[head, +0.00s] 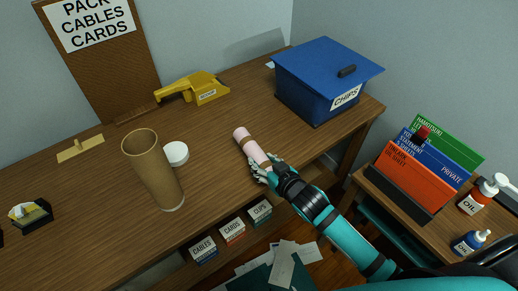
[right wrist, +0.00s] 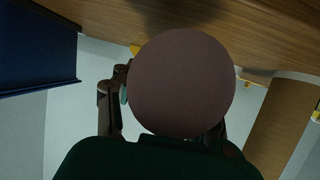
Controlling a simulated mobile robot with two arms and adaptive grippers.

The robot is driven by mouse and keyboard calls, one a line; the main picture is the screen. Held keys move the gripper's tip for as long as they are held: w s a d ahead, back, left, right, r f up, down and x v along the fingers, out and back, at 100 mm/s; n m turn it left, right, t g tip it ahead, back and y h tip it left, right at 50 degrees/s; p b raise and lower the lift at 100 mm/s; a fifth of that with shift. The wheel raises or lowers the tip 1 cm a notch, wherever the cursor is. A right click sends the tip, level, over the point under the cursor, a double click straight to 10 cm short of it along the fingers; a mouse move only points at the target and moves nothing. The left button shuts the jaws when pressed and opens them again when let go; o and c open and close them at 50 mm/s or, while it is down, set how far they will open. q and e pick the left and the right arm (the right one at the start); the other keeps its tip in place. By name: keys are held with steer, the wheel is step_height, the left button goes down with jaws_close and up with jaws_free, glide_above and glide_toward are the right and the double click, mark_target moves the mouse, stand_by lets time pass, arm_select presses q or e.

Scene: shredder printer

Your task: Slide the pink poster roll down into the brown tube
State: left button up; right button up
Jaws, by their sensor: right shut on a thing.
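The gripper is shut on the roll's lower part, above the front of the desk. In the right wrist view the roll's round end (right wrist: 181,85) fills the middle, between the fingers. The brown tube (head: 155,172) stands upright and open at the top on the desk, left of the roll and apart from it. It also shows in the right wrist view (right wrist: 280,130). My left gripper is not in view.
A white round lid (head: 175,153) lies just behind the tube. A yellow tool (head: 192,90) and a blue CHIPS box (head: 322,80) stand farther back on the desk (head: 215,130). Small labelled boxes (head: 232,230) sit below the front edge. A folder rack (head: 400,190) stands right.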

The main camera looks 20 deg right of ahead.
mark_target(260, 151)
steer(key=w, duration=0.4)
steer(key=w+d, duration=0.1)
steer(key=w, duration=0.1)
steer(key=shift+w+f, duration=0.3)
steer(key=shift+w+d, duration=0.1)
steer(key=shift+w, duration=0.55)
steer(key=shift+f, duration=0.8)
steer(key=shift+f+p, duration=0.4)
steer(key=shift+f, duration=0.4)
steer(key=shift+f, duration=0.1)
steer(key=shift+f, duration=0.15)
steer(key=o, duration=1.2)
steer(key=shift+c, duration=0.2)
